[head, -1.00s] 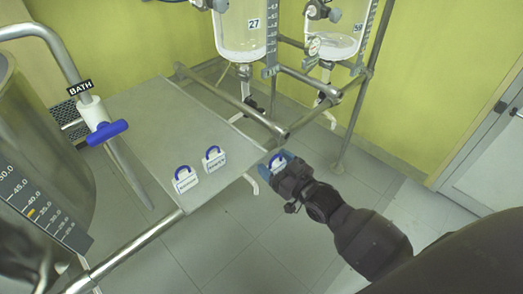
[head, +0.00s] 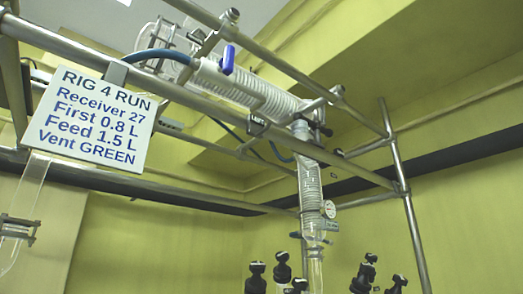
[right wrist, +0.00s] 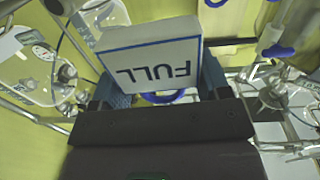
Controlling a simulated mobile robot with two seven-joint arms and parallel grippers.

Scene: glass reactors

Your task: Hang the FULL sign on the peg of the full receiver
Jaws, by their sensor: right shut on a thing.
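No empty peg can be made out clearly. In the head view, a white board (head: 90,118) reads RIG 4 RUN, Receiver 27, First 0.8 L, Feed 1.5 L, Vent GREEN. My left gripper is in neither view.
Metal rails (head: 285,140) cross the upper rig in the head view. A coiled glass condenser (head: 250,92) with a blue tap (head: 228,60) hangs among them. A vertical glass column (head: 311,190) stands below. Several black-capped fittings (head: 282,268) show at the bottom. Metal bars and clamps surround the gripper.

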